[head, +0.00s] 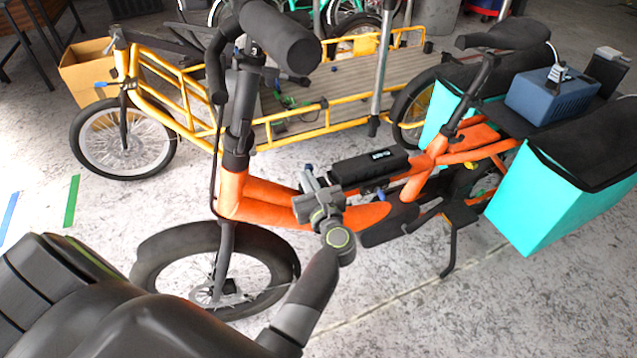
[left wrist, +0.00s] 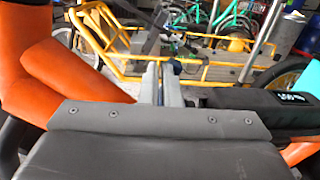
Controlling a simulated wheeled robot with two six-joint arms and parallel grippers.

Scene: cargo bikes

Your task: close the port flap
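The orange cargo bike (head: 268,190) stands before me with a black battery (head: 368,168) on its frame. The battery also shows at the right of the left wrist view (left wrist: 262,103). I cannot make out the port flap; small dark and blue parts below the battery are partly hidden and too small to tell. My left gripper (head: 312,182) is over the orange frame tube, just left of the battery's front end. In the left wrist view its two grey fingers (left wrist: 161,82) stand close together with only a thin gap, and I see nothing held. My right gripper is not in view.
The orange bike's handlebar (head: 280,35) and stem rise close to my left arm. Turquoise bags (head: 545,200) and a blue box (head: 552,95) with a plug are at its rear. A yellow cargo bike (head: 185,95) stands behind. Floor at front right is clear.

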